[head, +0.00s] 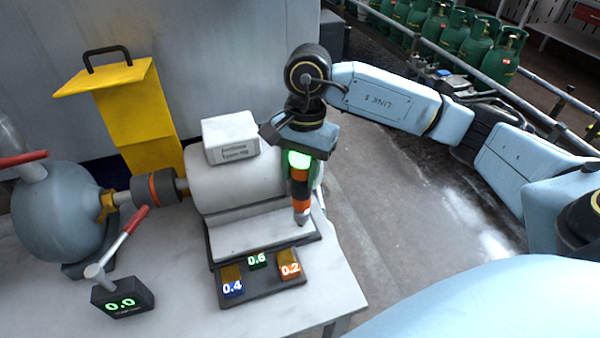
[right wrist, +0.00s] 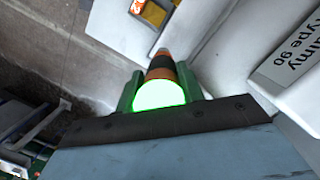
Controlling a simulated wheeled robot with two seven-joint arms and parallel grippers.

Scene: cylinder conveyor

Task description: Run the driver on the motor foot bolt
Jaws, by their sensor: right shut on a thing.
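My right gripper (head: 300,160) is shut on the driver (head: 301,203), which hangs upright with its tip down. The driver has a glowing green top, a black and orange body and a grey tip. Its tip is at the right front corner of the motor's foot (head: 258,236); I cannot tell if it touches. The foot bolt cannot be made out there. The white motor (head: 213,187) lies on the table. In the right wrist view the driver (right wrist: 160,72) sits between the fingers, its green top lit. My left gripper is not in view.
A dark tray (head: 262,290) with blocks marked 0.4, 0.6 and 0.2 lies before the motor. A tool with a red handle (head: 131,233) stands by a 0.0 display (head: 122,298). A blue-grey pump (head: 55,215) and yellow guard (head: 135,120) are left. Green cylinders (head: 470,40) stand behind.

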